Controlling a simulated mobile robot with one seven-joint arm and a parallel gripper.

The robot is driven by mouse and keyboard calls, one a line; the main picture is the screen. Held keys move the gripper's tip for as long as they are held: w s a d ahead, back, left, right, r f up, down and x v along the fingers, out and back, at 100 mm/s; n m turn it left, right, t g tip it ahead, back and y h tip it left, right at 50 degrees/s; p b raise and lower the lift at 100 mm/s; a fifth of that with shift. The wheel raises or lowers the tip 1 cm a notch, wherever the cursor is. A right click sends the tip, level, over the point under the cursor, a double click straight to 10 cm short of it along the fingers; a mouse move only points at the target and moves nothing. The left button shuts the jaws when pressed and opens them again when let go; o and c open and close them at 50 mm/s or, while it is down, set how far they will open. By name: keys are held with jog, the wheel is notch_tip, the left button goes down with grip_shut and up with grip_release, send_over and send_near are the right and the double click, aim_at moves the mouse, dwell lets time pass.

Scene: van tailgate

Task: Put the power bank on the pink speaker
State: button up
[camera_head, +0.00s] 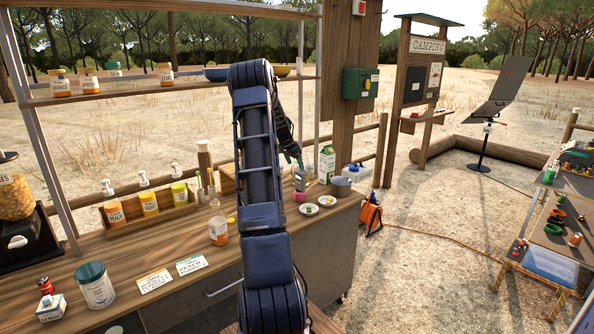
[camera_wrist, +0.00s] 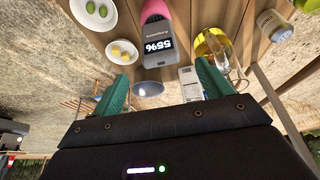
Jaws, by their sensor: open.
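My gripper (camera_head: 297,160) is just above the power bank. In the wrist view my gripper (camera_wrist: 163,73) has its teal fingers spread, with clear gaps on both sides of the power bank.
Two small plates (camera_head: 319,208) with food pieces lie in front of the speaker. A milk carton (camera_head: 327,163) and a grey pot (camera_head: 341,186) stand to the right. A glass pitcher (camera_wrist: 213,46) stands close beside the power bank. Counter space near the labelled cards (camera_head: 190,264) is partly free.

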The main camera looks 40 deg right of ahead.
jog(key=s+a+r+n+t+y, duration=0.1)
jog(key=s+a+r+n, duration=0.2)
jog(key=a+r, duration=0.55)
jog(key=s+a+r+n+t, duration=0.1)
jog(key=s+a+r+n, duration=0.2)
jog(key=a, duration=1)
jog(key=s+a+r+n+t+y, duration=0.15)
jog(key=s+a+r, duration=0.35)
jog(key=a, duration=0.6)
jog(key=s+a+n+t+y, duration=0.1)
jog(key=s+a+n, duration=0.9)
jog(key=s+a, duration=1.3)
jog(key=s+y, duration=0.1)
jog(key=s, duration=0.1)
jog(key=shift+s+f, duration=0.3)
jog(key=shift+s, duration=0.05)
